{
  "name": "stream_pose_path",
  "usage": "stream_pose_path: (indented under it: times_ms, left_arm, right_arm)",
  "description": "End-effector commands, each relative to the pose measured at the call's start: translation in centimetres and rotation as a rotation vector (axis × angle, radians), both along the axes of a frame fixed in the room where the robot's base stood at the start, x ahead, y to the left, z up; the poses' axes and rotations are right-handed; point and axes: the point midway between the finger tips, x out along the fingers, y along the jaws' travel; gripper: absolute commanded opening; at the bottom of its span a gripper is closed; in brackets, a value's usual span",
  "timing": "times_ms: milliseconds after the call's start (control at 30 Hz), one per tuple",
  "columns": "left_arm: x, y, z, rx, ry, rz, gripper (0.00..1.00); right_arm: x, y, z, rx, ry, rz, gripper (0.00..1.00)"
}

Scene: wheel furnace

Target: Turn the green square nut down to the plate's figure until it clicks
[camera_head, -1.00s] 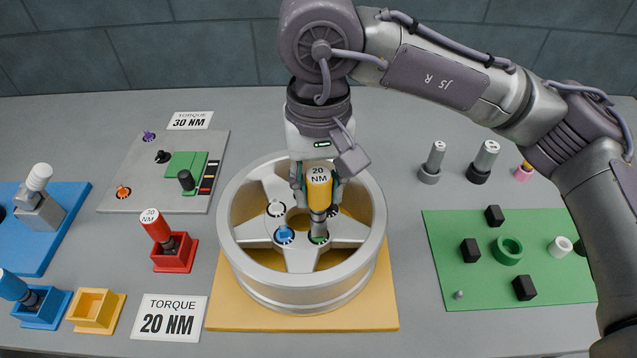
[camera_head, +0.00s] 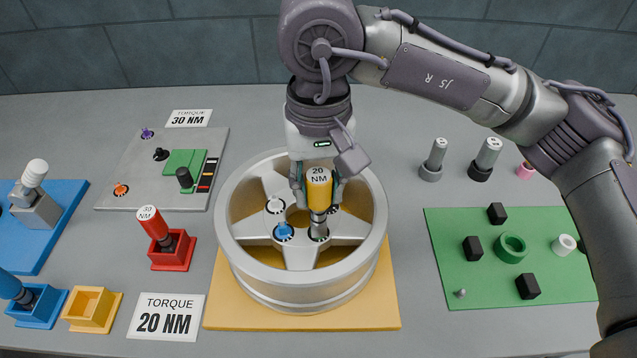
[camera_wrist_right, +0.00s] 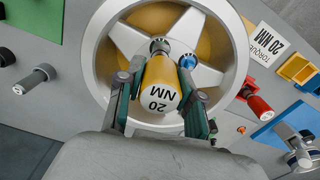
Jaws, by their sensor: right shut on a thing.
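My right gripper (camera_head: 318,190) is shut on a yellow torque driver (camera_head: 319,184) marked 20 NM. The driver stands upright over the wheel (camera_head: 235,225), its grey socket end down at the front right stud position. A bit of green shows at that position under the socket; the green square nut itself is hidden. In the right wrist view the two fingers clasp the yellow driver (camera_wrist_right: 161,80). A blue nut (camera_head: 284,232) and a white nut (camera_head: 275,206) sit on the wheel to the left. The plate (camera_head: 166,318) reads TORQUE 20 NM. My left gripper is out of view.
The wheel rests on a yellow base (camera_head: 225,312). A red driver (camera_head: 153,223) marked 30 NM stands in a red holder, beside an empty yellow holder (camera_head: 92,308). A green mat (camera_head: 460,225) with black blocks lies right. Another plate (camera_head: 189,118) reads 30 NM.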

Motion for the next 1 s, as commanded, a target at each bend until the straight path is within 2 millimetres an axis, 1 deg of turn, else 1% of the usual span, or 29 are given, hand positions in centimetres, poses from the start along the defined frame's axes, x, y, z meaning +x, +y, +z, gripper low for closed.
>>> stream_pose_path:
  times_ms: [100, 133, 267, 300, 567, 667, 767, 1000]
  left_arm:
    - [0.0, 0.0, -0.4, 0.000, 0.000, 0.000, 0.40]
    - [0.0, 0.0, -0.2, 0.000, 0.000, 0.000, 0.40]
    - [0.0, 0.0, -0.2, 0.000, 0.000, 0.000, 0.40]
    - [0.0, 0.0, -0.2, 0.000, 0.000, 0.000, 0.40]
    - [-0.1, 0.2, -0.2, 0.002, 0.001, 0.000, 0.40]
    - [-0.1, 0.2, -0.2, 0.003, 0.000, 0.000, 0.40]
    - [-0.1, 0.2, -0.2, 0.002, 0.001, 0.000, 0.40]
    - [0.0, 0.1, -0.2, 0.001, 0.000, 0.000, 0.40]
  right_arm:
    - [0.0, 0.0, -0.3, 0.000, -0.001, 0.000, 0.00]
    - [0.0, 0.0, -0.1, 0.000, -0.001, 0.000, 0.41]
    - [0.0, 0.0, -0.1, 0.000, 0.000, 0.000, 0.63]
    - [0.0, 0.0, -0.1, 0.000, 0.000, 0.000, 0.66]
    - [0.0, 0.0, -0.1, 0.000, 0.000, 0.000, 0.66]
    - [0.0, 0.0, 0.4, 0.000, -0.002, -0.001, 0.66]
    - [0.1, 0.0, 1.7, 0.001, -0.003, -0.001, 0.66]
    - [0.1, 0.1, 6.8, 0.002, -0.004, -0.001, 0.66]
